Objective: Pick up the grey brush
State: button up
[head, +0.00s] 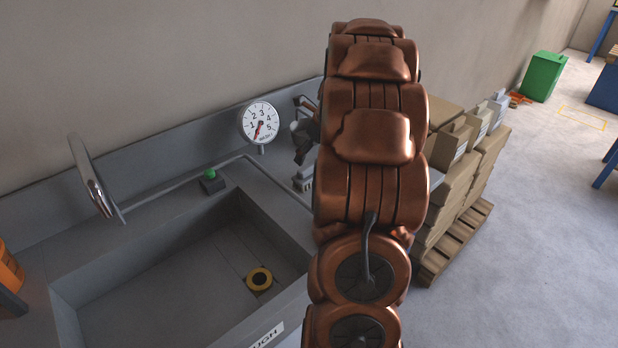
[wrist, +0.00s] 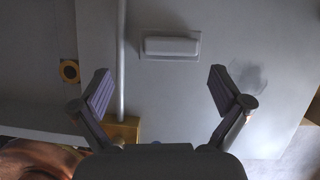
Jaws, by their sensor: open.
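A small grey block-shaped object (wrist: 172,46), which looks like the grey brush, lies on the grey worktop in the wrist view. It sits near the top, centred a little right of the middle. A small grey thing (head: 303,180) beside my arm in the head view appears to be the same brush; my arm may hide part of it. My gripper (wrist: 160,88) is open and empty. In the wrist view its two fingers stand wide apart below the brush, not around it. In the head view the gripper (head: 304,140) is mostly hidden behind my copper arm.
A pipe (wrist: 121,60) runs along the worktop left of the brush. The sink holds a yellow ring (head: 259,279). A dial gauge (head: 260,122) and green button (head: 209,173) stand behind. Stacked boxes (head: 465,165) on a pallet stand right of my arm.

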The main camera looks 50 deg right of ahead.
aim_at(309, 165)
jog(key=shift+m, duration=0.4)
jog(key=shift+d+p+x, duration=0.25)
jog(key=shift+x, duration=1.1)
jog(key=shift+d+p+x, duration=0.3)
jog(key=shift+x, duration=1.05)
jog(key=shift+d+p+x, duration=0.25)
jog(key=shift+x, duration=1.1)
jog(key=shift+s, duration=0.15)
jog(key=shift+c, duration=0.2)
jog(key=c, duration=1)
